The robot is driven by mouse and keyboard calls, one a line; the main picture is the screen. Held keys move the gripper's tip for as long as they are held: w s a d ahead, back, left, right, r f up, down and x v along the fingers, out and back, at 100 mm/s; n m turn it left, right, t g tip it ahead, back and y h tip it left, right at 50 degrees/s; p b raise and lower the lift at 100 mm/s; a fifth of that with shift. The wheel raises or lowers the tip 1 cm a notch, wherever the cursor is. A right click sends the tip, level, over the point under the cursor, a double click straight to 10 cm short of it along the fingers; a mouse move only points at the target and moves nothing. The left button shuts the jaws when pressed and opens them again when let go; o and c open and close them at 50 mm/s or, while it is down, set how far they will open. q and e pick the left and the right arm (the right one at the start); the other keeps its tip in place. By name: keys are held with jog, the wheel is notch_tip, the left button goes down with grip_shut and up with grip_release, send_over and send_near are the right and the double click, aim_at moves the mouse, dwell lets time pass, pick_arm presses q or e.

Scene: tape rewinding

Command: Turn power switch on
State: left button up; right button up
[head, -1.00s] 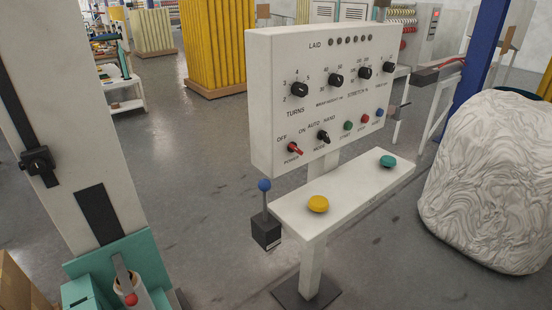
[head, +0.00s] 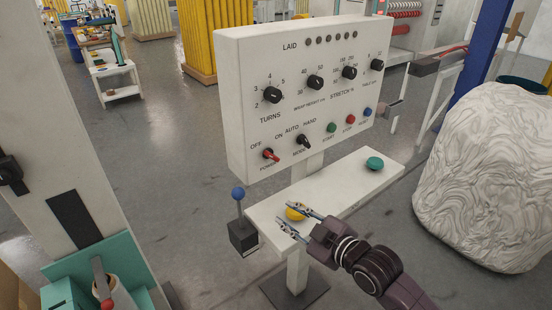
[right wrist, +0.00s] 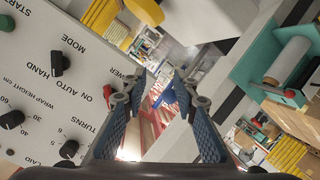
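The power switch (head: 270,154) is a small red lever at the lower left of the white control panel (head: 237,125), with OFF printed above left and ON to its right. I cannot clearly tell which it points to. The right gripper's two fingers (right wrist: 165,85) stand apart in the right wrist view. My left gripper is not in view.
A blue-knobbed joystick (head: 238,194) stands left of the white shelf (head: 335,185), which also bears a green button (head: 375,163). A black mode knob (head: 303,140) sits right of the power switch. A large white wrapped bale (head: 480,180) stands at the right.

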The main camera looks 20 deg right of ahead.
aim_at(275, 159)
jog(key=w+d+r+n+t+y, duration=0.1)
jog(key=w+d+r+n+t, duration=0.15)
jog(key=w+r, duration=0.45)
jog(key=shift+t, duration=0.25)
jog(key=w, duration=0.1)
jog(key=w+a+r+p, duration=0.1)
jog(key=w, duration=0.1)
jog(key=w+a+r, duration=0.1)
jog(key=w, duration=0.1)
jog(key=shift+w+a+r+p, duration=0.1)
jog(key=shift+a+p, duration=0.15)
jog(key=shift+p, duration=0.15)
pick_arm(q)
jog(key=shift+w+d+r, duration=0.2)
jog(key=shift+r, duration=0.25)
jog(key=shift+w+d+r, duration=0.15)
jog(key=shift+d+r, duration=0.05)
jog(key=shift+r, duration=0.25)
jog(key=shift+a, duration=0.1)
pick_arm(e)
grip_shut()
